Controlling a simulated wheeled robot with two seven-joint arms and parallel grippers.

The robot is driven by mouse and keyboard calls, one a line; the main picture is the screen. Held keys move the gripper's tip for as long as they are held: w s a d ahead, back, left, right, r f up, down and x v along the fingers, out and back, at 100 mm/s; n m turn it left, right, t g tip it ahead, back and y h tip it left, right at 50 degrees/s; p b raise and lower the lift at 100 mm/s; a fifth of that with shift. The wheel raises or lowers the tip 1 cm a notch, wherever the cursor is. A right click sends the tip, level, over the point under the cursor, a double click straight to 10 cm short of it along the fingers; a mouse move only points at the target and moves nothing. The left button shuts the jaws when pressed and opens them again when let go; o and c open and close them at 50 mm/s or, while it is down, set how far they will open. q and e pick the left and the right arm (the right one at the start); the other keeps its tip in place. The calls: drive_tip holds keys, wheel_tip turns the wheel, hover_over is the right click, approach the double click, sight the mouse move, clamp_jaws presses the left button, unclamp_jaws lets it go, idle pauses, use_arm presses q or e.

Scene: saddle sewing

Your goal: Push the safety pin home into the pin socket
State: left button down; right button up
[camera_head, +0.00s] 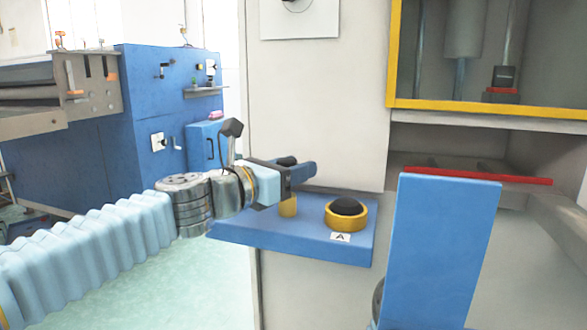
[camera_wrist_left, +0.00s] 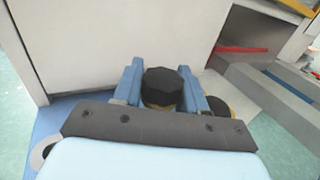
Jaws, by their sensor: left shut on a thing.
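My left gripper (camera_head: 300,170) is shut on a black-topped knob (camera_head: 286,161), which appears to be the safety pin, over a blue shelf (camera_head: 240,232). In the left wrist view the black ribbed top (camera_wrist_left: 162,85) sits between the two blue fingers, with yellow just below it. A short yellow cylinder (camera_head: 288,207) stands under the gripper on the shelf; I cannot tell whether it is the socket or part of the pin. How deep the pin sits is hidden. A grey ring with a dark hole (camera_wrist_left: 42,155) shows at lower left in the wrist view. My right gripper is not seen.
A black dome button in a yellow ring (camera_head: 347,218) with an "A" label (camera_head: 340,237) is right of the gripper on the shelf. The wall (camera_head: 318,110) rises behind the shelf.

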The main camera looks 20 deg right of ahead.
use_arm(q)
drive_tip(key=shift+f+b, duration=0.85)
drive_tip(key=shift+f, duration=0.15)
drive_tip(key=c, duration=0.5)
unclamp_jaws()
drive_tip(key=shift+r, duration=0.1)
drive_tip(key=shift+c, duration=0.2)
drive_tip(key=v, duration=1.4)
drive_tip(key=shift+b, duration=0.3)
